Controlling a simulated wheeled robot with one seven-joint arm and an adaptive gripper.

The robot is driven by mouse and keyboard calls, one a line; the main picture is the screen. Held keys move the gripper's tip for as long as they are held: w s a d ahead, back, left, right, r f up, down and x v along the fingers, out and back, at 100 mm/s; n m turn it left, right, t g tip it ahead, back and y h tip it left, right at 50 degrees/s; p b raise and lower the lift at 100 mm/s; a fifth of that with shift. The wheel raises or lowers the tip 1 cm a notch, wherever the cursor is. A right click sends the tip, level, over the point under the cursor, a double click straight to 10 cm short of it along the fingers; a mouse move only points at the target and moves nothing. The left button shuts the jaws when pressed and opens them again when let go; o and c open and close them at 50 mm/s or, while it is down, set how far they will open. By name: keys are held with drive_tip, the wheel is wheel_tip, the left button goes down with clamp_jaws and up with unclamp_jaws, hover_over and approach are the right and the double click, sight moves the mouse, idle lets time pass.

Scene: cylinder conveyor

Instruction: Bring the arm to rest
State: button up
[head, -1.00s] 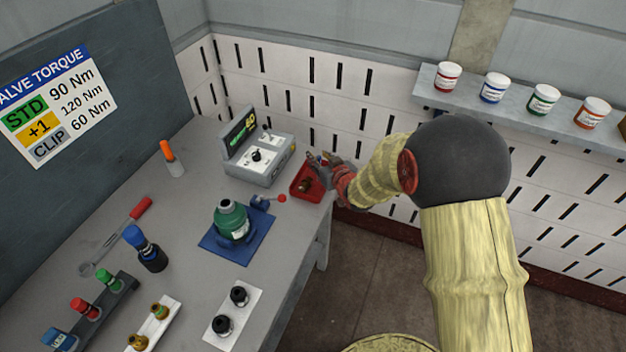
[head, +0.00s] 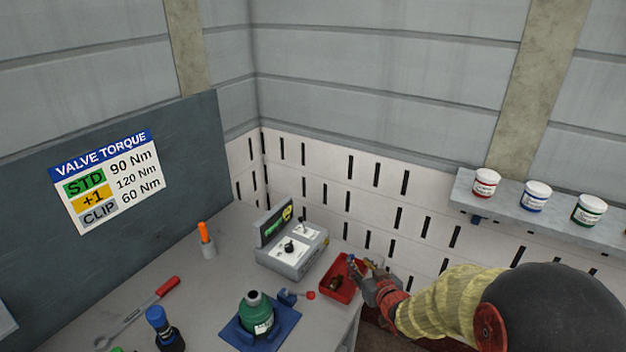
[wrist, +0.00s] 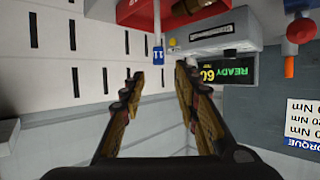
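My gripper (head: 368,272) is at the right end of the bench, beside the red tray (head: 337,288). In the wrist view my gripper (wrist: 158,76) shows two spread fingers with a clear gap and nothing held between them. The red tray is at the top of the wrist view (wrist: 188,9), which appears upside down. A slim piece with a blue end marked 11 (wrist: 158,54) extends from the tray toward the gap, with no visible contact with the fingers. In the head view my gripper partly covers the tray's right side.
A grey control box (head: 293,255) stands left of the tray; its display reads READY 60 in the wrist view (wrist: 225,72). A green valve (head: 256,313) sits on a blue base (head: 284,325). A shelf (head: 545,217) with several jars is at the right. Air above the bench is open.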

drive_tip(key=s+d+f+g+h, duration=0.1)
drive_tip(key=s+d+f+g, duration=0.2)
drive_tip(key=s+f, duration=0.3)
drive_tip(key=s+d+m+g+h, duration=0.15)
drive_tip(key=s+g, duration=0.25)
drive_tip(key=s, duration=0.5)
drive_tip(key=s+a+f+v, duration=0.1)
drive_tip(key=a+v, duration=0.1)
drive_tip(key=v, duration=1.2)
drive_tip(key=s+a+f+v, duration=0.1)
drive_tip(key=s+a+v, duration=0.1)
drive_tip(key=v, duration=1.3)
drive_tip(key=shift+s+g, duration=0.3)
drive_tip(key=shift+s, duration=0.2)
drive_tip(key=shift+a+y, duration=0.2)
drive_tip(key=shift+y, duration=0.05)
